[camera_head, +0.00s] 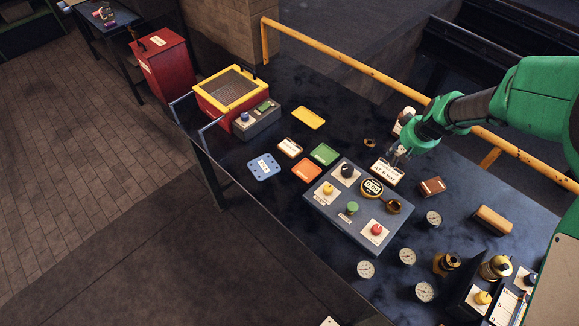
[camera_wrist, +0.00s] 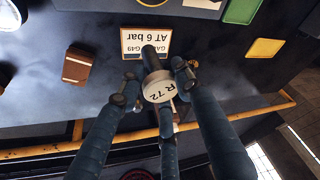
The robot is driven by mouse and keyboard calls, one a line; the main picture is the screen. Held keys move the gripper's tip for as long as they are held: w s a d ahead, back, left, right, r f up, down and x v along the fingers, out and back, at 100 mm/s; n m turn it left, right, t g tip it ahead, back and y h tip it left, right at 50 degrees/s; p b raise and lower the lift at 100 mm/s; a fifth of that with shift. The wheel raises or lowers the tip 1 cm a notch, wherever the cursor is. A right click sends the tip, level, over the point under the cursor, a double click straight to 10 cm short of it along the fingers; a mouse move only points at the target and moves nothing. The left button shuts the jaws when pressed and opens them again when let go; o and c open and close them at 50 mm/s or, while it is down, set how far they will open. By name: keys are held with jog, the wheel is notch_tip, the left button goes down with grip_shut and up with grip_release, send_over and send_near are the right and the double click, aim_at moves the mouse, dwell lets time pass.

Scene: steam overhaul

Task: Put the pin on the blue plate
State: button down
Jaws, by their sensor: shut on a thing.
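The blue plate (camera_head: 264,167) lies flat on the dark bench, left of the grey control box, with a small white label on it. My gripper (camera_head: 398,154) is above the bench behind the control box, well to the right of the blue plate. In the wrist view, my gripper's fingers (camera_wrist: 157,88) are closed around the pin (camera_wrist: 151,60), a dark cylinder with a white round end marked "R 72". The pin is too small to make out clearly in the head view. The blue plate is not seen in the wrist view.
Orange (camera_head: 306,171), green (camera_head: 324,154) and yellow (camera_head: 309,118) plates lie near the blue one. The control box (camera_head: 330,217) with knobs, a white sign (camera_head: 387,172) and a brown block (camera_head: 432,187) are near my gripper. A yellow rail (camera_head: 350,69) runs behind the bench.

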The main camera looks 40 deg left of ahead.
jog(key=s+a+n+g+b, duration=0.1)
jog(key=s+a+n, duration=0.3)
jog(key=s+a, duration=0.6)
jog(key=s+a+n+g+y+b, duration=0.1)
jog(key=s+a+n+b, duration=0.15)
jog(key=s+a, duration=0.8)
jog(key=s+a+n+g+b, duration=0.15)
jog(key=s+a+n, duration=0.25)
jog(key=s, duration=1.1)
jog(key=shift+a+f+p, duration=0.1)
jog(key=shift+f+p, duration=0.45)
jog(key=shift+f, duration=1.95)
jog(key=shift+a, duration=0.1)
jog(key=w+a+f, duration=0.1)
jog(key=w+a, duration=0.6)
jog(key=a, duration=0.6)
jog(key=shift+f, duration=0.2)
jog(key=shift+a, duration=0.15)
jog(key=shift+w+a+f+b, duration=0.15)
jog(key=shift+f+b, duration=0.1)
jog(key=shift+f, duration=0.65)
jog(key=shift+w+a+f+b, duration=0.15)
jog(key=shift+f+b, duration=0.1)
jog(key=shift+f, duration=0.65)
